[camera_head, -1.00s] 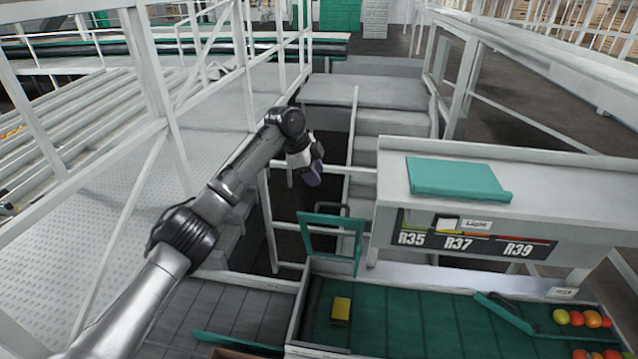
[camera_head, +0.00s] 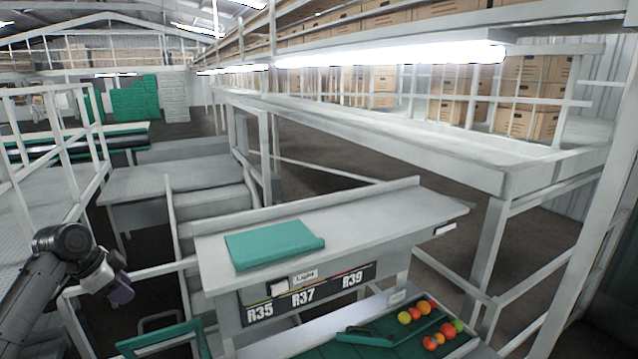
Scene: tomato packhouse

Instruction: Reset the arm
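My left arm comes in at the lower left, a dark and grey jointed arm with a white wrist. Its gripper (camera_head: 121,291) has a dark purple end that points down and to the right. It hangs over the dark floor gap, left of the sorting table. I see nothing held in it, but its fingers are too small and turned away to tell open from shut. My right arm and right gripper are not in view.
A green-framed piece (camera_head: 165,340) stands below the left gripper. A grey shelf (camera_head: 365,222) carries a green mat (camera_head: 272,244), with labels R35, R37 and R39 below. Tomatoes (camera_head: 430,322) lie on the green belt. White railings (camera_head: 100,150) stand left; a metal frame (camera_head: 490,250) stands right.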

